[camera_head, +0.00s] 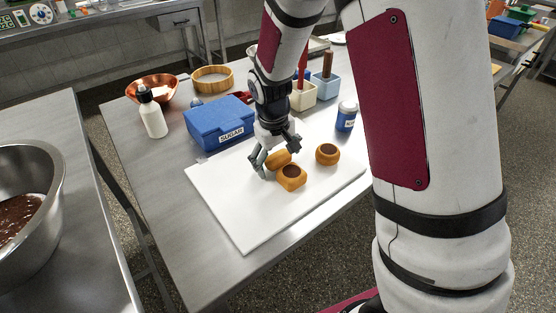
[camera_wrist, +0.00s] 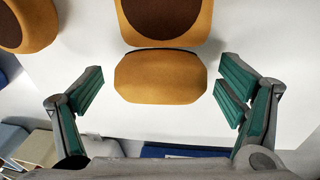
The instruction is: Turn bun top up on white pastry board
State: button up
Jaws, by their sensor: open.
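A golden-brown bun (camera_head: 279,159) lies on the white pastry board (camera_head: 245,228), below my gripper (camera_head: 276,156). In the wrist view this bun (camera_wrist: 160,78) shows a plain golden surface with no dark face visible. My gripper (camera_wrist: 161,90) is open, with one finger on each side of the bun and a gap to each. A second bun with a dark brown round face up (camera_head: 291,178) sits right beside it; it also shows in the wrist view (camera_wrist: 200,28). A third bun with a dark face up (camera_head: 327,154) sits to the right, apart from the others.
A blue sugar box (camera_head: 215,122) stands behind the board. A white bottle (camera_head: 153,118), copper bowl (camera_head: 157,88) and wooden ring (camera_head: 212,79) are at the back left. A blue jar (camera_head: 346,117) and small bins (camera_head: 325,87) stand behind right. The board's front is clear.

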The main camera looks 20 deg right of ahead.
jog(key=c, duration=1.4)
notch_tip(320, 180, up, 10)
jog(key=shift+r+p, duration=0.1)
jog(key=shift+p, duration=0.75)
jog(key=o, duration=0.4)
jog(key=c, duration=0.8)
jog(key=shift+w+d, duration=0.1)
